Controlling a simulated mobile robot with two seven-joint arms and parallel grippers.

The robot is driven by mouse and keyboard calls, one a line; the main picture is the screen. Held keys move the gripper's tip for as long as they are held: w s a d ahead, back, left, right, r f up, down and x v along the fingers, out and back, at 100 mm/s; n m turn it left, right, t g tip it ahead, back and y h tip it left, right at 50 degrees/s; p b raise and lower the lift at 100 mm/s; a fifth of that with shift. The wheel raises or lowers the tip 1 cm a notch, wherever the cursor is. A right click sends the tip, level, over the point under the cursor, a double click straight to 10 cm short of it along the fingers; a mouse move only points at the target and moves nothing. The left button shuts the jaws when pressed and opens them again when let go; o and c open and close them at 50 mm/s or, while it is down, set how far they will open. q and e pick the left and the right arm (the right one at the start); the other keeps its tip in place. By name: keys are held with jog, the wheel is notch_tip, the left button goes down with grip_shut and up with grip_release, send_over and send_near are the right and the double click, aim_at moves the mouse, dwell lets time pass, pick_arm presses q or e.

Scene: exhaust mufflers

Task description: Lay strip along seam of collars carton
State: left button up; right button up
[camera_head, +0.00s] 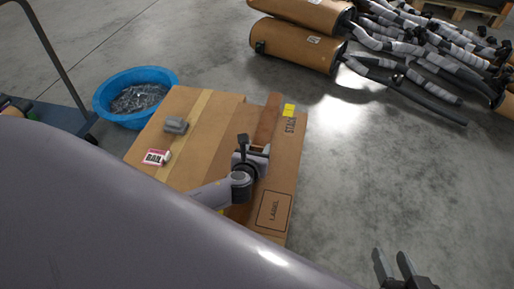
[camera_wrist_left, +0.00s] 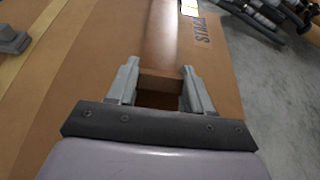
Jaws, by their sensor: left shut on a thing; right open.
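The collars carton (camera_head: 218,130) is a large brown box on the floor in the middle of the head view. A light tan band (camera_head: 193,112) runs lengthwise across its top on the left. The brown strip (camera_head: 269,118) shows over the carton's right part, roughly lengthwise; in the left wrist view the strip (camera_wrist_left: 162,45) runs away from between my fingers. My left gripper (camera_head: 254,152), also in the left wrist view (camera_wrist_left: 158,88), is shut on the strip's near end. I cannot tell whether the strip touches the carton. My right gripper (camera_head: 397,268) is open and empty over the floor.
A grey block (camera_head: 175,125) and a red-and-white box (camera_head: 156,157) lie on the carton's left part. A blue tub (camera_head: 112,84) of metal parts stands at its upper left. Brown mufflers with pipes (camera_head: 298,45) lie at upper right. The floor right of the carton is clear.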

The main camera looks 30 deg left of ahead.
pick_arm(q)
jog(key=shift+f+b, duration=0.45)
jog(key=shift+f, duration=0.2)
pick_arm(e)
jog(key=shift+f, duration=0.5)
pick_arm(q)
jog(key=o, duration=1.1)
jog(key=shift+c, duration=0.2)
jog(key=shift+s+r, duration=0.2)
jog(key=p+v, duration=0.3)
jog(key=v, duration=0.2)
jog(key=shift+s+d+r, duration=0.1)
jog(key=shift+s, duration=0.1)
jog(key=shift+s+d+r, duration=0.15)
jog(key=shift+s, duration=0.4)
pick_arm(e)
jog(key=shift+s+d+r+h, duration=0.25)
jog(key=shift+d+r, duration=0.1)
jog(key=shift+d, duration=0.1)
jog(key=shift+s+d+r+h, duration=0.1)
jog(key=shift+d+r+h, duration=0.2)
jog(key=shift+d, duration=0.15)
